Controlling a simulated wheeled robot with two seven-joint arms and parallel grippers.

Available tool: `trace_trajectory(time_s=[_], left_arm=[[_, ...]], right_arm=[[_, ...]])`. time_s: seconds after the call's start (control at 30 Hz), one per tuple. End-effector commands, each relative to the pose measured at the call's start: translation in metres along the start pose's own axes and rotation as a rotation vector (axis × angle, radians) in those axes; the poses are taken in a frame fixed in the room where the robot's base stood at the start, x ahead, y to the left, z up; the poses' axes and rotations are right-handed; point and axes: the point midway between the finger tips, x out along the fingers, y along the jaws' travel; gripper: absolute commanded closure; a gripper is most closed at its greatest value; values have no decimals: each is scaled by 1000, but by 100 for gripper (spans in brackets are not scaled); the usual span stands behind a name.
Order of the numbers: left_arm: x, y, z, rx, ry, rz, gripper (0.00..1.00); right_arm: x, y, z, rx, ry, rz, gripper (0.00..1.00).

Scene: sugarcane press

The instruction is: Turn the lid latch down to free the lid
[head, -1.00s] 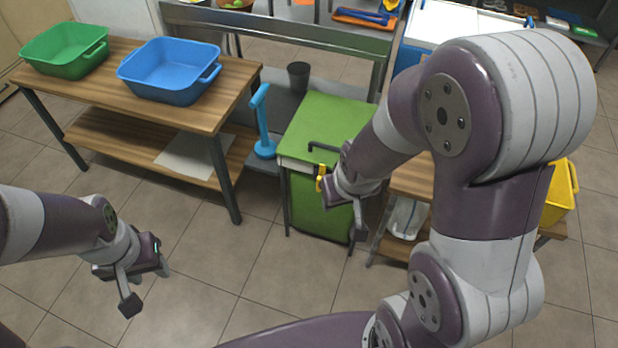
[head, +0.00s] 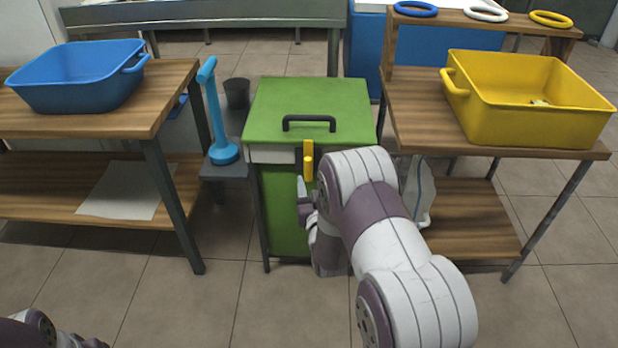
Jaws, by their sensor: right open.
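The green press box (head: 283,212) stands in the middle, its green lid (head: 305,98) closed flat with a black handle (head: 309,122) on top. The yellow lid latch (head: 308,160) is upright at the front edge of the lid, right of its middle. My right gripper (head: 304,188) is in front of the box just below the latch. It is open, with one finger showing near the latch; my arm hides the rest, and I cannot tell if it touches. Only part of my left arm shows at the bottom left corner; its fingers are out of frame.
A wooden table with a blue tub (head: 78,76) stands on the left. A blue lever stand (head: 220,125) and dark cup (head: 237,93) are beside the box. On the right, a wooden table holds a yellow crate (head: 530,128), with coloured rings on a shelf behind.

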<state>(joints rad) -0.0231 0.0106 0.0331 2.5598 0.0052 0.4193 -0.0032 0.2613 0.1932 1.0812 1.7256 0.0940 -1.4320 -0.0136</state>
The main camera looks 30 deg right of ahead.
Motion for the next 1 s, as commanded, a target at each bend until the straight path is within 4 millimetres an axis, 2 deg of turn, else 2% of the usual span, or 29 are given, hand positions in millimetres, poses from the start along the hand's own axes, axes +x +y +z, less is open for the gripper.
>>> trace_trajectory(time_s=[0.03,0.1,0.27,0.4,0.6,0.63,0.77,1.0], left_arm=[[10,0,1,0,0,0,57],[15,0,2,0,0,0,57],[22,0,3,0,-1,0,57],[23,0,3,0,-1,0,57],[22,0,3,0,-1,0,57],[22,0,3,0,-1,0,57],[22,0,3,0,-1,0,57],[21,0,3,0,-1,0,57]], right_arm=[[12,0,5,0,3,0,52],[28,0,5,1,2,0,52],[52,0,3,1,0,0,52],[59,0,1,1,-2,0,52],[59,0,0,0,-3,0,52],[59,0,0,0,-2,-1,58],[59,0,0,0,-2,-1,100],[59,-1,0,-8,-4,-1,100]])
